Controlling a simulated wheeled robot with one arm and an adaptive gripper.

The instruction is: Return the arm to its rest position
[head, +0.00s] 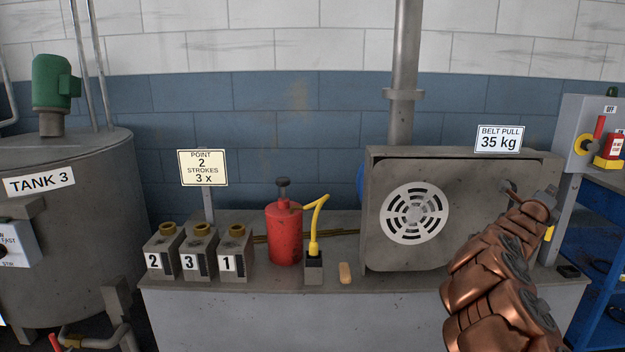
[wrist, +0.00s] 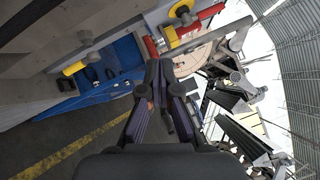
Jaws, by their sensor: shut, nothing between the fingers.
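My copper-coloured arm (head: 500,275) rises from the lower right of the head view and lies in front of the right part of the grey belt guard housing (head: 455,180). Its far end is beside the housing's right edge, where my gripper is small and hard to make out. In the wrist view my gripper (wrist: 160,68) is shut and empty, its dark fingers together. The fingers point toward a grey panel with red and yellow parts (wrist: 178,22); I cannot tell whether they are apart from it or touching.
A bench (head: 350,300) carries three numbered boxes (head: 198,255), a red can (head: 284,232) and a yellow-hosed fitting (head: 314,262). A switch box (head: 582,130) with a red lever and blue shelving (head: 600,285) stand at right. Tank 3 (head: 65,225) is at left.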

